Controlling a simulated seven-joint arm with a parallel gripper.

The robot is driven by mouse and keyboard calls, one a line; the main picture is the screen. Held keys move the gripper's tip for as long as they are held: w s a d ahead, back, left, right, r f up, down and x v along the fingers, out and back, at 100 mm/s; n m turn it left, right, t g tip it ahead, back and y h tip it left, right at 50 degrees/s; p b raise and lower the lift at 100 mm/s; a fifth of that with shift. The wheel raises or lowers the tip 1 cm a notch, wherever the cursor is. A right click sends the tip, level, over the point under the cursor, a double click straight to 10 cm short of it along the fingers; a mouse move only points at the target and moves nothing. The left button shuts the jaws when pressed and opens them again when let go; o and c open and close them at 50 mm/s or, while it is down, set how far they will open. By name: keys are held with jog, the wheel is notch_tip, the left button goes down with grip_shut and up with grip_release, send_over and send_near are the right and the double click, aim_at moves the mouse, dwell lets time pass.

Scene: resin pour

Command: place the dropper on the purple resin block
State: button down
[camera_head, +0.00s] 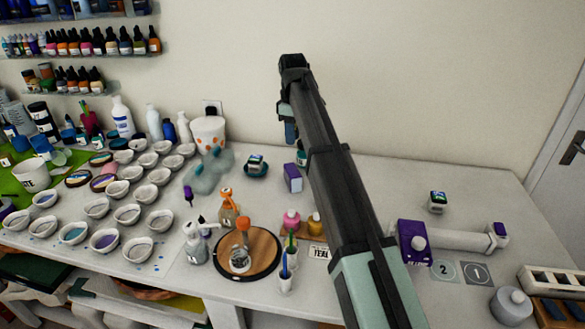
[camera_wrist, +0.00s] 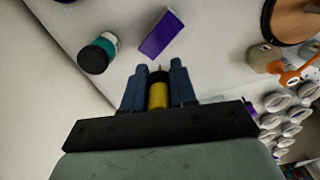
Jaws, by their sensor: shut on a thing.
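My gripper (camera_wrist: 158,85) is shut on the dropper (camera_wrist: 157,95), a yellow piece with a black collar and a thin pale tip, held between the blue fingers. In the head view my gripper (camera_head: 289,128) is raised over the back of the table, and the arm hides the dropper. The purple resin block (camera_head: 293,178) stands on the white table below my gripper, with a pale side showing. In the wrist view the purple block (camera_wrist: 161,34) lies beyond the dropper's tip, apart from it.
A dark, teal-banded jar (camera_head: 256,166) stands left of the block. A round wooden turntable (camera_head: 262,262) and small pink and yellow bottles (camera_head: 291,220) are in front. Several white cups (camera_head: 127,214) fill the left. A purple device (camera_head: 412,243) is at right.

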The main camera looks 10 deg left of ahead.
aim_at(293, 170)
notch_tip(293, 170, down, 10)
jog(key=shift+r, duration=0.1)
dwell(0.4)
jog(key=c, duration=0.9)
grip_release()
notch_tip(293, 170, up, 12)
dwell(0.3)
